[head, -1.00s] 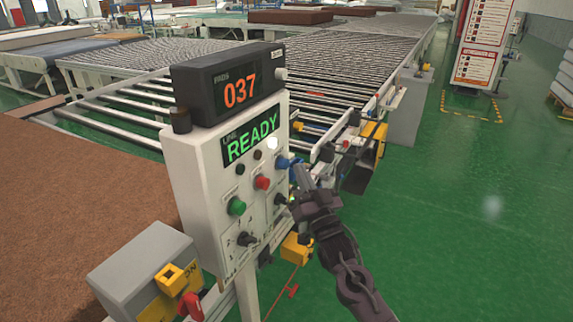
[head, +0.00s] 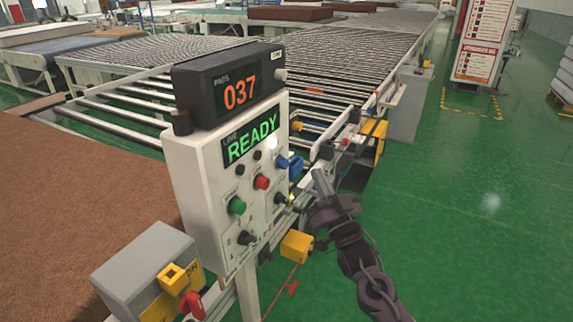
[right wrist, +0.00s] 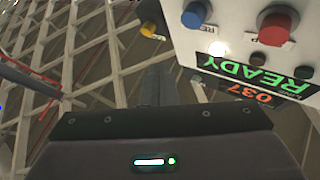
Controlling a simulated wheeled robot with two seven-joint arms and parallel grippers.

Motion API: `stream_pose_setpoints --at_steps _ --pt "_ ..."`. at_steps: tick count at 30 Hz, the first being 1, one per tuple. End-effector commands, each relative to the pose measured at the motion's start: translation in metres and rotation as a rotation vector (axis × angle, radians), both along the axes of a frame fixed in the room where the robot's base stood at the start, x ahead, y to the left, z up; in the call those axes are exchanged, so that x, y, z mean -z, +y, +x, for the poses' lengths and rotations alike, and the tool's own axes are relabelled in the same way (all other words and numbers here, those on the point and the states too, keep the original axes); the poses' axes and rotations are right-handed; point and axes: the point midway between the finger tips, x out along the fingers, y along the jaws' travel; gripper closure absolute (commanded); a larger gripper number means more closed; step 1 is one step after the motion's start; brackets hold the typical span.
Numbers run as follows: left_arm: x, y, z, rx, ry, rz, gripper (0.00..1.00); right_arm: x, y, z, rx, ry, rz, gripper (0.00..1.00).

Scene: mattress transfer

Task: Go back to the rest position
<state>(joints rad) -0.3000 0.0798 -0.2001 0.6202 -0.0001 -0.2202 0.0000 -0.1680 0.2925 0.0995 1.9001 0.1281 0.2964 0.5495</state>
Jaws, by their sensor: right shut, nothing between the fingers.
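My right gripper (head: 322,182) is shut and empty, to the right of the control panel (head: 208,195) and apart from it. In the right wrist view its dark fingers (right wrist: 158,85) point up the picture, with nothing between them. The panel carries a blue button (head: 283,162), a red button (head: 262,182) and a green button (head: 237,206). The blue button (right wrist: 194,15) and red button (right wrist: 277,25) also show in the right wrist view. The panel's screen (head: 251,139) reads READY in green, and the counter box (head: 238,94) on top reads 037. My left gripper is not in view.
A roller conveyor (head: 330,65) runs behind the panel. A brown mattress surface (head: 80,190) lies at the left. A grey box (head: 150,260) with a red knob (head: 191,305) stands at the front left. The green floor (head: 480,220) on the right is open.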

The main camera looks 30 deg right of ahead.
Motion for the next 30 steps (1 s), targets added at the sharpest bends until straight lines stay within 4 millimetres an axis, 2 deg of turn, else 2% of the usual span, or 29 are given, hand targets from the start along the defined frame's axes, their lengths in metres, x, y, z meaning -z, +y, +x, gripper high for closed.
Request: stream_pose_setpoints --at_steps 10,11,14,17,21,23,24,26,27,30 --pt "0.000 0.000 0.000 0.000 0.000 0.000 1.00 0.004 0.000 0.001 0.001 0.008 0.000 1.00" --pt "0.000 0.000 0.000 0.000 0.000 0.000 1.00 0.009 -0.001 0.002 0.004 0.018 0.000 1.00" --pt "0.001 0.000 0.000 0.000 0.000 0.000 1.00 0.042 -0.002 0.008 0.018 0.092 -0.003 1.00" --pt "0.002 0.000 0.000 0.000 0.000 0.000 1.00 0.103 -0.003 0.014 0.039 0.223 -0.012 1.00" --pt "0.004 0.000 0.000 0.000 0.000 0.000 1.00 0.211 0.001 0.008 0.061 0.458 -0.039 1.00" --pt "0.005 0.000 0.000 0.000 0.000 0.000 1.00 0.257 0.004 -0.001 0.065 0.558 -0.054 1.00" --pt "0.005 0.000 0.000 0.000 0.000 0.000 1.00 0.287 0.007 -0.008 0.065 0.625 -0.064 1.00" --pt "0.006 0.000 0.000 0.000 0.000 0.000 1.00 0.330 0.011 -0.023 0.066 0.724 -0.083 1.00" --pt "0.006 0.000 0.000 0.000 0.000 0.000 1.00 0.359 0.015 -0.034 0.062 0.789 -0.096 1.00" --pt "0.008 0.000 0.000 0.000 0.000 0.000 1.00 0.427 0.025 -0.070 0.048 0.953 -0.131 1.00"
